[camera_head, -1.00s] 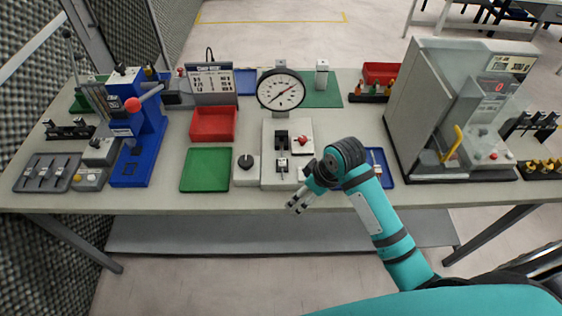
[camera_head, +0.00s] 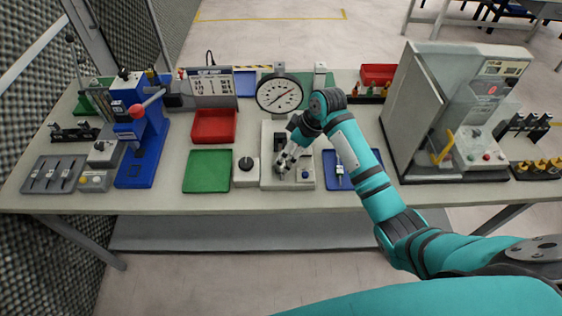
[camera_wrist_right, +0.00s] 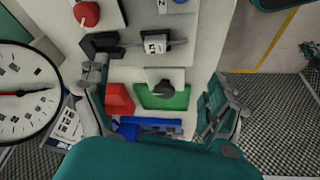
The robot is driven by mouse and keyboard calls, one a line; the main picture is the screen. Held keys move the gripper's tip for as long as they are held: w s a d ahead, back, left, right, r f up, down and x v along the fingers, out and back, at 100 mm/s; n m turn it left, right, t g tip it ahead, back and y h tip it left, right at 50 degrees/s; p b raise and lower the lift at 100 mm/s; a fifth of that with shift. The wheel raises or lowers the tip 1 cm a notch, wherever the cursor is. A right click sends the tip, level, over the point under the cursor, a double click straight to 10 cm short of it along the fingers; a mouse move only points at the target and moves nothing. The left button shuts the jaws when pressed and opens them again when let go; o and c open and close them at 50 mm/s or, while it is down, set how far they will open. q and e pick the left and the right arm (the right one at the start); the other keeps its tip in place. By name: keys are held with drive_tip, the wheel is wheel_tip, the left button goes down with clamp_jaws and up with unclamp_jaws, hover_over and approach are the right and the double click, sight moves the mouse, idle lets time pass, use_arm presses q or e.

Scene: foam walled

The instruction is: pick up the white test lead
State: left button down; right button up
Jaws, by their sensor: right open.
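A small white-tagged piece on a grey rod (camera_wrist_right: 155,45) sits at a black block on the pale fixture, just beyond my fingers in the right wrist view. Another small white piece (camera_head: 339,170) lies in the blue tray (camera_head: 331,182). I cannot tell for certain which of them is the white test lead. My right gripper (camera_head: 287,164) is above the front of the fixture (camera_head: 268,180); its fingers stand wide apart with nothing between them in the right wrist view (camera_wrist_right: 158,85). It partly hides the fixture in the head view. My left gripper is out of view.
A round gauge (camera_head: 279,94) stands behind the fixture. A black-knob box (camera_head: 246,172), green mat (camera_head: 208,171) and red bin (camera_head: 214,126) are to the left. A blue press (camera_head: 140,165) stands farther left, and a large grey machine (camera_head: 420,110) stands right.

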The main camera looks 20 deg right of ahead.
drive_tip(key=x, duration=0.3)
drive_tip(key=shift+f, duration=0.1)
drive_tip(key=shift+w+a+f+p, duration=0.1)
drive_tip(key=shift+w+f+p, duration=0.05)
drive_tip(key=shift+f+p, duration=0.3)
drive_tip(key=shift+p+x, duration=0.7)
drive_tip(key=shift+x, duration=1.55)
drive_tip(key=shift+w+d, duration=0.1)
drive_tip(key=shift+d, duration=0.15)
drive_tip(key=shift+c, duration=0.2)
